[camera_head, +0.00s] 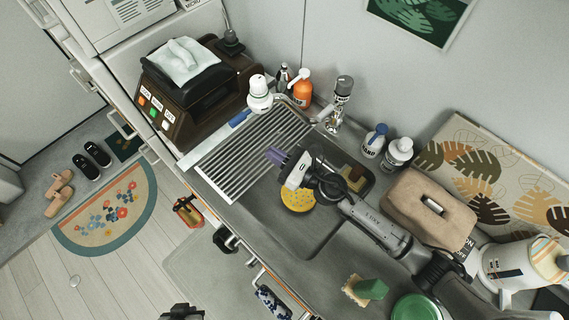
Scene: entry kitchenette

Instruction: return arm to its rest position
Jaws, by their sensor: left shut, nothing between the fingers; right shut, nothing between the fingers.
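My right arm (385,232) reaches in from the lower right across the counter. My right gripper (276,156) is over the sink (262,212), at the edge of the ribbed drainboard. Its purple-grey fingertips are shut with nothing seen between them. A round yellow perforated disc (297,198) shows in the sink below this gripper, partly hidden by it. My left gripper (182,312) is only a dark shape at the bottom edge, low over the floor in front of the counter. It is shut and empty, and most of it is cut off by the frame.
Bottles, including an orange one (301,88), and the tap (327,117) stand behind the sink. A brown machine (192,92) is at the left end. The floor at left is mostly free.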

